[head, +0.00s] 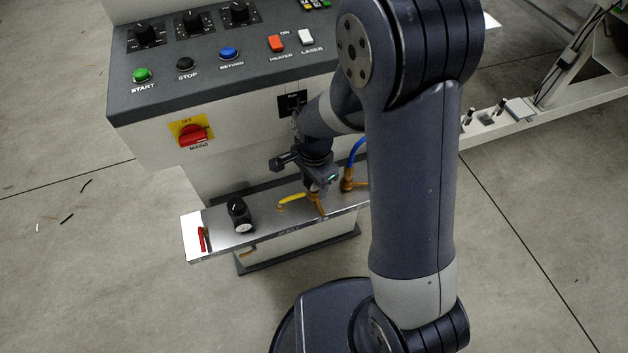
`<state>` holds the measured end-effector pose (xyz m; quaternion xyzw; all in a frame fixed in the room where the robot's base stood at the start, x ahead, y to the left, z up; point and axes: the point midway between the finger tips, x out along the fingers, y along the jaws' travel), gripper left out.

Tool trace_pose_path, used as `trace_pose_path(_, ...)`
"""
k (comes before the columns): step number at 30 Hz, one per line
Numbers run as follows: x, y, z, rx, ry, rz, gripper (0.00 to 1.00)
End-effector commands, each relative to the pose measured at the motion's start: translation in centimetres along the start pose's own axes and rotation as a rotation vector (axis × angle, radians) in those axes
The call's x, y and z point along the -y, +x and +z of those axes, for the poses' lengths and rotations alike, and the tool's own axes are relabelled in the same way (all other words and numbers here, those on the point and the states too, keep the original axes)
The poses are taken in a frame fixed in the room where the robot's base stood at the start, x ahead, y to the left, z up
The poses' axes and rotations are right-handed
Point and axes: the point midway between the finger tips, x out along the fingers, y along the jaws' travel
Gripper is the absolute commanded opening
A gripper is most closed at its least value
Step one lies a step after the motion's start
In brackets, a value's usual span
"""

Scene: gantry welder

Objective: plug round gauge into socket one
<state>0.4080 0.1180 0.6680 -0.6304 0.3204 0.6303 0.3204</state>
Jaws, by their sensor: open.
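I see no socket clearly marked as one. My arm hides the right end of the shelf.
A yellow-handled brass part (291,201) and a blue hose on a brass fitting (348,184) are close to my gripper. A red-handled item (202,238) is at the shelf's left end. The control panel (215,85) overhangs behind. Open floor (110,270) lies left.

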Motion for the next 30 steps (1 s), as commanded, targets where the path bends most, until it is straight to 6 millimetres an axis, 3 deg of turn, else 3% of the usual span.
trace_pose_path(7, 0.1, -0.7, 0.0, -0.001, 0.000, -0.002, 0.47)
trace_pose_path(21, 0.1, -9.3, 0.0, -0.001, 0.000, -0.003, 0.47)
trace_pose_path(30, 0.0, -10.8, 0.0, 0.000, 0.000, -0.001, 0.47)
